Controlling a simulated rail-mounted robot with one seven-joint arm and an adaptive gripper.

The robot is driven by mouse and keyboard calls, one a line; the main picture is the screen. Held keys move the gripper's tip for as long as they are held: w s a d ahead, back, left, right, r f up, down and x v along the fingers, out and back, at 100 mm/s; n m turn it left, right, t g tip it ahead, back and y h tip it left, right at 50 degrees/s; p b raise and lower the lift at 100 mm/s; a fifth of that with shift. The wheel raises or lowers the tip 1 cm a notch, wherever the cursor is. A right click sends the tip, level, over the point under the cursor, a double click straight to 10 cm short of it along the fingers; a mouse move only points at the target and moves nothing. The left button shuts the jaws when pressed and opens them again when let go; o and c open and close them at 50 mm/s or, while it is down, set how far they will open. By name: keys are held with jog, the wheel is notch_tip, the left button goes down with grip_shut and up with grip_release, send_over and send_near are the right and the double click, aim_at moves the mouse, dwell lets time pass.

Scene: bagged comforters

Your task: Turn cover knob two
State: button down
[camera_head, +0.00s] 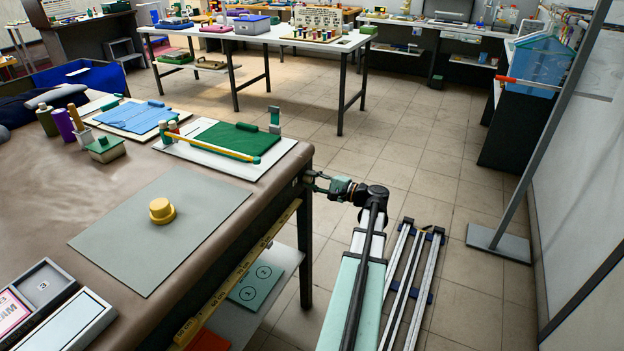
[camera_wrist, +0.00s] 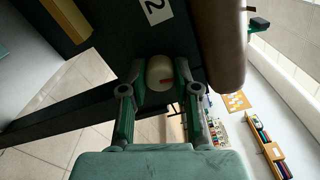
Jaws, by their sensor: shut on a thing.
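Cover knob two (camera_wrist: 157,72) is a pale round knob with a red mark, on the dark side panel of the padded table. A white label with the number 2 (camera_wrist: 154,10) is on the panel near it. My gripper (camera_wrist: 162,82) has its two fingers on either side of the knob and is shut on it. In the head view my gripper (camera_head: 312,181) reaches the table's right side near its far corner. The knob itself cannot be made out there.
The brown padded table (camera_head: 60,215) carries a grey mat (camera_head: 125,235) with a yellow knob-like piece (camera_head: 161,210), and a green board (camera_head: 238,140) near the corner. A yellow ruler (camera_head: 240,275) runs along its side. A metal stand (camera_head: 498,243) is at right; open floor lies between.

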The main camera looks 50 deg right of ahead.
dwell(0.3)
jog(key=c, duration=0.8)
grip_release()
jog(key=shift+c, duration=0.2)
jog(key=s+d, duration=0.2)
jog(key=s, duration=0.9)
jog(key=shift+s, duration=0.4)
